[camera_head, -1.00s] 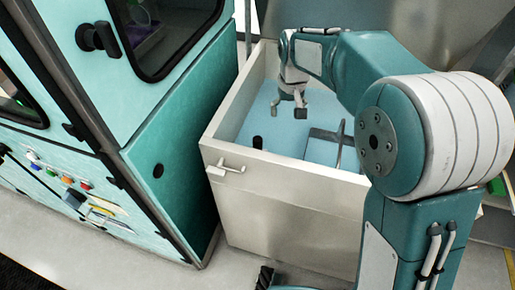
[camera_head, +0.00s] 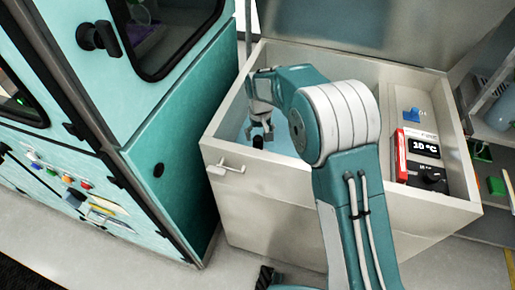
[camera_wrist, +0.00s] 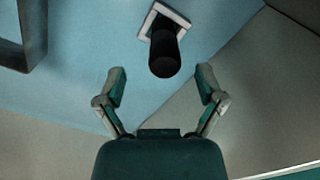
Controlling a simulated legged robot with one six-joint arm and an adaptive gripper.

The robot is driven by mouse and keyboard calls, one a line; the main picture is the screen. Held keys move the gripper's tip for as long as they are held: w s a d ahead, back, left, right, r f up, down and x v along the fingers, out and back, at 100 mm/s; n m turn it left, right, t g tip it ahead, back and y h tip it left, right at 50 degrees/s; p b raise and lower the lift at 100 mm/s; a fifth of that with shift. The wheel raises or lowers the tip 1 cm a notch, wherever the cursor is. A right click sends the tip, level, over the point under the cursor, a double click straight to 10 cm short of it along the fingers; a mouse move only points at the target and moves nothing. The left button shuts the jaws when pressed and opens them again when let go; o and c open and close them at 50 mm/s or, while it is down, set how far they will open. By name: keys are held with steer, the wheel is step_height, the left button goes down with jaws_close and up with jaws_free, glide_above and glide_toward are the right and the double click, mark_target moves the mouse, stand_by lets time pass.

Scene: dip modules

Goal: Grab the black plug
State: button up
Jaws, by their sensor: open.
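The black plug (camera_head: 258,141) stands in the blue-floored basin, near its front left corner. In the wrist view the black plug (camera_wrist: 165,53) is a dark cylinder on a pale square base, ahead of the fingertips and roughly centred between them. My gripper (camera_head: 260,131) is inside the basin, pointing down, just above and behind the plug in the head view. In the wrist view my gripper (camera_wrist: 160,78) is open, with its two fingers apart and nothing between them. My arm hides much of the basin floor in the head view.
The pale basin walls (camera_head: 217,125) stand close to the plug. A dark metal frame (camera_wrist: 35,45) shows at the wrist view's upper left. A red control unit reading 10 °C (camera_head: 418,145) is at the basin's right. A teal cabinet (camera_head: 180,140) stands to the left.

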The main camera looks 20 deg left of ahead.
mark_target(258, 138)
steer(key=f, duration=0.4)
steer(key=shift+w+a+f, duration=0.1)
steer(key=shift+a, duration=0.3)
jaws_close()
step_height(258, 138, up, 10)
steer(key=shift+r, duration=0.1)
